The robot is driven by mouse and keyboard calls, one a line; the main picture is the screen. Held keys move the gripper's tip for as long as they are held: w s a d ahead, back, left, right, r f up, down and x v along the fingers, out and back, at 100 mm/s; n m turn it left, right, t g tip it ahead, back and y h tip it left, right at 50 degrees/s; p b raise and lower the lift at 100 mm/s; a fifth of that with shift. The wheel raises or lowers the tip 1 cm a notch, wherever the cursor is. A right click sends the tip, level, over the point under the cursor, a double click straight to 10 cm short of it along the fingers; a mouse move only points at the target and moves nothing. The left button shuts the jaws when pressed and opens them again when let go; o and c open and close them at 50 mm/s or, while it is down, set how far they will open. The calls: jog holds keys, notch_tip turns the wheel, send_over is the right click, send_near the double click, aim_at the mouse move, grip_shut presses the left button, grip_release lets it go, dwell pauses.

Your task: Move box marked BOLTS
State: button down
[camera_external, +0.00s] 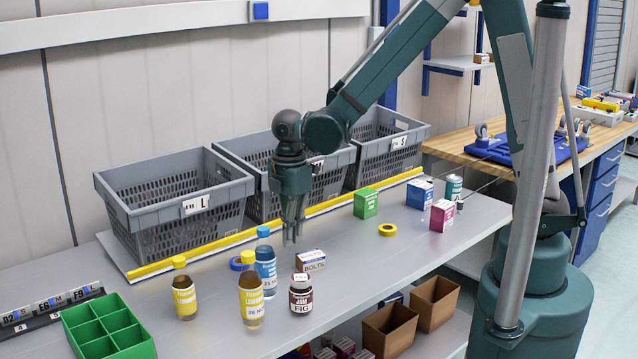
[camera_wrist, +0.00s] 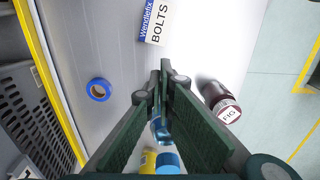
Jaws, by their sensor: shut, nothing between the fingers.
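The box marked BOLTS (camera_external: 311,264) is a small white and blue box on the grey bench, behind the dark jam jar. In the wrist view the box (camera_wrist: 157,22) lies at the top, its label readable, beyond the fingertips. My gripper (camera_external: 292,241) points down, shut and empty, above the bench and slightly left of the box, apart from it. In the wrist view the gripper's fingers (camera_wrist: 164,72) cover part of a blue-capped bottle (camera_wrist: 168,162) below them.
The dark jam jar (camera_external: 301,298) stands just in front of the box. Blue tape (camera_external: 236,264) lies nearby. Grey totes (camera_external: 178,207) line the back behind a yellow strip. Bench right of the box is clear.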

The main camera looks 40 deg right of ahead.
aim_at(336, 258)
jog(key=shift+f+b, duration=0.35)
jog(key=shift+f, duration=4.6)
jog(key=d+b, duration=0.4)
jog(key=d, duration=1.2)
jog(key=shift+d, duration=0.4)
notch_tip(336, 258, up, 10)
jog(key=p, duration=0.5)
jog(key=shift+p, duration=0.4)
jog(key=shift+a, duration=0.1)
